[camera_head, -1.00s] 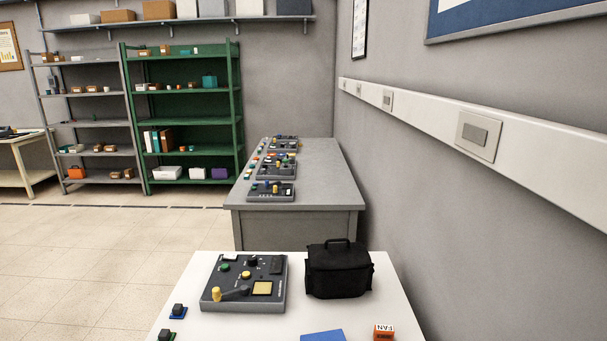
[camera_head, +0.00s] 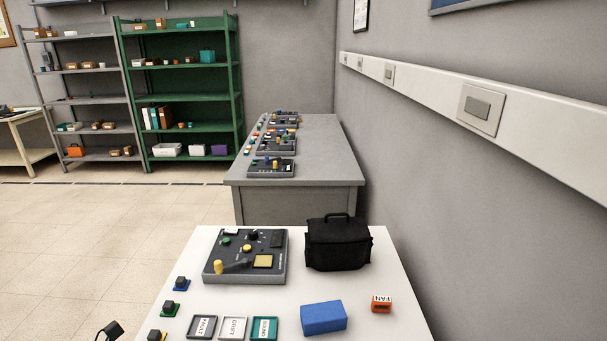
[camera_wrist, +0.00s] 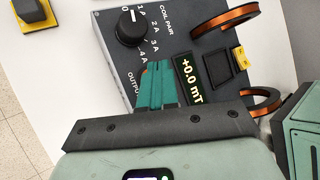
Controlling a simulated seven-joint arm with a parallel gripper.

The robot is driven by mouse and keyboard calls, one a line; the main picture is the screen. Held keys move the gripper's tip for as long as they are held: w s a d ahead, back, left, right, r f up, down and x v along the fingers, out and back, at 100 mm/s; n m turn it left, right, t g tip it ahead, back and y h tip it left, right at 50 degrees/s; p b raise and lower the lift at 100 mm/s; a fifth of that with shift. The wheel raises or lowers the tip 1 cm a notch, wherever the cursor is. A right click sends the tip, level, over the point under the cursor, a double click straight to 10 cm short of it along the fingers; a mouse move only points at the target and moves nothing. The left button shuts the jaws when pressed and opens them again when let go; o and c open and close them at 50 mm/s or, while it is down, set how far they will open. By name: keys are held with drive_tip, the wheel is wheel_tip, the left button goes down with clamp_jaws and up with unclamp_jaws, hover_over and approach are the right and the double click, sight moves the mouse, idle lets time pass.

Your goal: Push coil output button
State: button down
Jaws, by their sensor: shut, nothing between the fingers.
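In the wrist view the dark coil panel (camera_wrist: 196,42) carries the label COIL PAIR, a black dial (camera_wrist: 130,27) marked from 0 to 4 A, and a display (camera_wrist: 190,76) reading +0.0 mT. Two copper coil rings, an upper one (camera_wrist: 226,24) and a lower one (camera_wrist: 266,98), stand at its right. My gripper (camera_wrist: 156,66) has its green fingers shut and empty over the panel, just right of the OUTPUT lettering. The output button cannot be made out; the fingers cover that part. I cannot tell whether they touch the panel. My gripper is not seen in the head view.
In the head view a white table (camera_head: 205,300) holds a control box (camera_head: 262,243) with a yellow-knobbed lever, a black bag (camera_head: 338,242), a blue block (camera_head: 323,318), an orange FAN block (camera_head: 381,304) and labelled trays (camera_head: 233,328). A yellow-based block (camera_wrist: 36,13) is beside the panel in the wrist view.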

drive_tip(key=shift+r, duration=0.1)
drive_tip(key=shift+r, duration=2.95)
